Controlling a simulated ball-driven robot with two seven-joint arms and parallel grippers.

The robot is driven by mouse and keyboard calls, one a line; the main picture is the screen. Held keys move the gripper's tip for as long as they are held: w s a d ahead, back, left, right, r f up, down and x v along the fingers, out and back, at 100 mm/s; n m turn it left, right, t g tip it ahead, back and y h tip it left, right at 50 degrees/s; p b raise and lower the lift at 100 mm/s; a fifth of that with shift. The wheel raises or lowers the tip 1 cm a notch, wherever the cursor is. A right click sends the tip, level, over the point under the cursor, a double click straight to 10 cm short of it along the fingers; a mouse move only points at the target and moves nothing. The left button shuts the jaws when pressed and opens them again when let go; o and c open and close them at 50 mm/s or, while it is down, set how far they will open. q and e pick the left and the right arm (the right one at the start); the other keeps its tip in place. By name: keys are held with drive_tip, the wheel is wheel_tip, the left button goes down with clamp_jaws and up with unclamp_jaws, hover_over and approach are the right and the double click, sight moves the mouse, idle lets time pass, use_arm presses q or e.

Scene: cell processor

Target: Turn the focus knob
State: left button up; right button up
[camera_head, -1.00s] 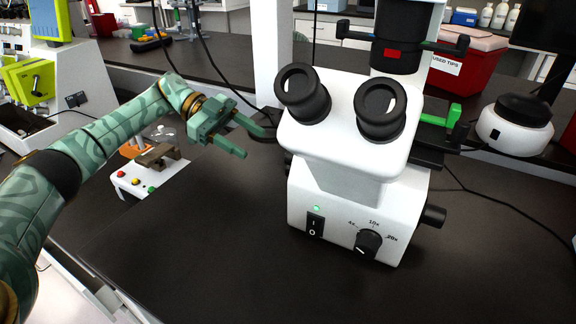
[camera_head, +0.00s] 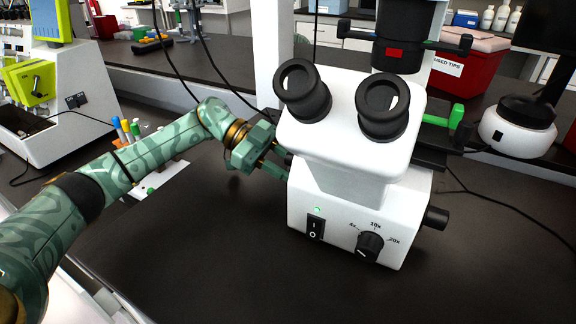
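The white microscope (camera_head: 345,185) stands upright on the dark bench. A black round knob (camera_head: 436,218) sticks out low on its right side. The front has a black dial (camera_head: 369,246) marked 4x, 10x and 20x, and a power switch (camera_head: 316,227) below a lit green light. My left gripper (camera_head: 283,163) is at the microscope's left side, its fingers apart and pointing at the body. The fingertips are close to the side wall; any knob there is hidden, and I cannot tell if they touch. My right gripper is not in view.
A bright green piece (camera_head: 456,116) sits at the stage's right. A white round device (camera_head: 517,127) and a red bin (camera_head: 465,70) stand to the right. The bench front is clear.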

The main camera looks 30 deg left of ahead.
use_arm(q)
drive_tip(key=shift+c, duration=0.6)
drive_tip(key=shift+r, duration=0.1)
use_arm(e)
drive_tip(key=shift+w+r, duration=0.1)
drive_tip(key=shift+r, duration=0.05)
use_arm(q)
drive_tip(key=shift+m+t+p, duration=0.3)
drive_tip(key=shift+m+p, duration=0.1)
drive_tip(key=shift+p, duration=0.25)
drive_tip(key=shift+s+m+t+p, duration=0.15)
drive_tip(key=shift+m+t+p, duration=0.35)
drive_tip(key=shift+m+p, duration=0.25)
drive_tip(key=shift+m+t+p, duration=0.4)
drive_tip(key=shift+m, duration=0.25)
drive_tip(key=shift+f+m+t+h, duration=0.2)
drive_tip(key=shift+m+t+h, duration=0.1)
drive_tip(key=shift+m, duration=0.3)
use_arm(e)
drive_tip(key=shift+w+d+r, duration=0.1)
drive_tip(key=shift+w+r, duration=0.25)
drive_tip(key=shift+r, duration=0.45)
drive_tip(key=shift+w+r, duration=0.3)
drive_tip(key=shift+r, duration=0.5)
